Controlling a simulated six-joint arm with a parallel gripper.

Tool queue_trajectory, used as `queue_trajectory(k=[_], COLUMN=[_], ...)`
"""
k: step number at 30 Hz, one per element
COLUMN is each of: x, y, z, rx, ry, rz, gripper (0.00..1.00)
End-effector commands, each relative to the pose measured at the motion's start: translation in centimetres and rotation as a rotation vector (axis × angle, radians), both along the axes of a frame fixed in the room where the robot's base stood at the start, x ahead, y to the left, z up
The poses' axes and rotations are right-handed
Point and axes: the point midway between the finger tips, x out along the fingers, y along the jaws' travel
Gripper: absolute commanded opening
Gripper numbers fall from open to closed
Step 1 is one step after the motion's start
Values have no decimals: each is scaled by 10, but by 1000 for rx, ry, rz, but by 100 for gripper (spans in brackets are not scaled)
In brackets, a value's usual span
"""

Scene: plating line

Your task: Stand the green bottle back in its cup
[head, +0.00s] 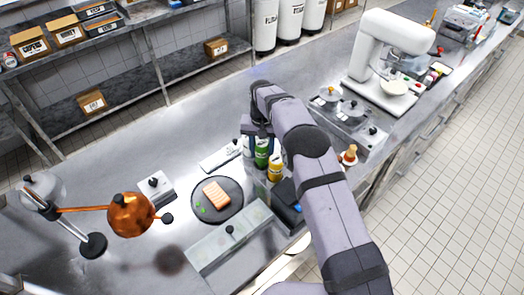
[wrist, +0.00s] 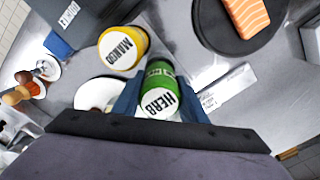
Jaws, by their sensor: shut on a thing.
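The green bottle (head: 262,154) stands out beside the yellow bottle in the head view. In the wrist view the green bottle (wrist: 160,98) shows its white end marked HERB, between the two blue fingers. My gripper (wrist: 158,88) is shut on it. In the head view my gripper (head: 259,143) is over the counter, behind the yellow bottle (head: 275,168). The yellow bottle, marked MANGO (wrist: 122,48), is just left of my gripper in the wrist view, apart from it. I cannot make out which cup belongs to the green bottle, nor whether its base touches anything.
A dark plate (head: 233,207) with a salmon piece (head: 217,194) lies left of the bottles. A dark box (head: 285,193) is in front of them. A white round dish (wrist: 98,92) is beside my left finger.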

Motion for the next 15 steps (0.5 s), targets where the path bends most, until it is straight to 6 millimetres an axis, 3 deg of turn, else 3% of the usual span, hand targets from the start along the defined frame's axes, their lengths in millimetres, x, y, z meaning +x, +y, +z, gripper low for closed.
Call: queue_trajectory(k=[15], x=[0], y=[0], z=[-15], rx=[0], ry=[-1], rz=[0], gripper=[28])
